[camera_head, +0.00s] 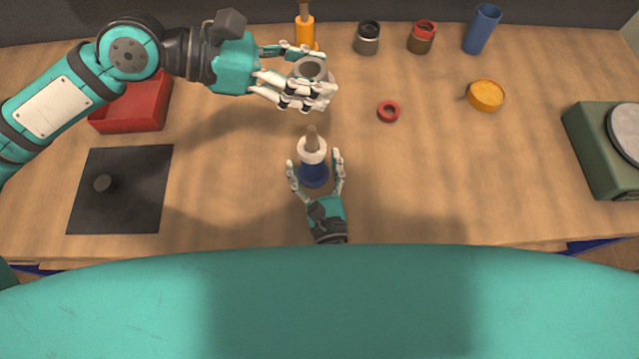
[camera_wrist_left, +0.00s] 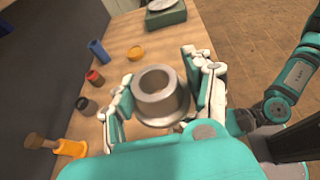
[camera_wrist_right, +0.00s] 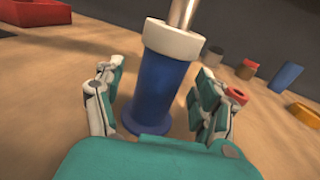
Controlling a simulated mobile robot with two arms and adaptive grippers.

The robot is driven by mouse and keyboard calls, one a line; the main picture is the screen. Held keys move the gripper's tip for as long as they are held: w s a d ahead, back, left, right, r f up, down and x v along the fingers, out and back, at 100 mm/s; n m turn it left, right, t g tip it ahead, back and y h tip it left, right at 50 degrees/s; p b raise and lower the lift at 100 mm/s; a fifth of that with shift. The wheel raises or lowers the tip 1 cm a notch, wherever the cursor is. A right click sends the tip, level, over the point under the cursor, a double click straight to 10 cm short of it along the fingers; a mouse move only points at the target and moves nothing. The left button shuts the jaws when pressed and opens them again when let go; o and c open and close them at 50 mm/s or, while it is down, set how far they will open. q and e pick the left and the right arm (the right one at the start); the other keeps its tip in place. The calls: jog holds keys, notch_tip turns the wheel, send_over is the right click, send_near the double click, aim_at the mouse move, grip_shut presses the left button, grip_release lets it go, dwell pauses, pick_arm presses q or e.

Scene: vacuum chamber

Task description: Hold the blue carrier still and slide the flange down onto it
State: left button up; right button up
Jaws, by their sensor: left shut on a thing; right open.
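The blue carrier (camera_head: 314,174) stands upright near the table's front, with a white collar (camera_head: 312,149) and a shaft (camera_head: 311,132) rising from its top. It also shows in the right wrist view (camera_wrist_right: 158,92), with a round blue base on the table. My right gripper (camera_head: 315,162) is open, with its fingers on either side of the carrier; the right wrist view shows gaps between them. The flange (camera_wrist_left: 158,95), a grey metal ring with a wide lower rim, is in my left gripper (camera_head: 318,80), which is shut on it. The flange (camera_head: 311,67) is behind the carrier, apart from it.
An orange holder (camera_head: 305,33), two jars (camera_head: 367,40) (camera_head: 421,40) and a blue cup (camera_head: 482,30) stand at the back. A red ring (camera_head: 388,111) and an orange dish (camera_head: 486,96) lie right. A red bin (camera_head: 135,112) and black mat (camera_head: 122,205) are left.

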jog(key=shift+w+a, duration=0.15)
jog(key=shift+w, duration=0.65)
jog(key=shift+c, duration=0.2)
grip_shut()
pick_arm(q)
send_over(311, 130)
jog(key=shift+n, duration=0.3)
notch_tip(311, 130, down, 5)
jog(key=shift+f, duration=1.95)
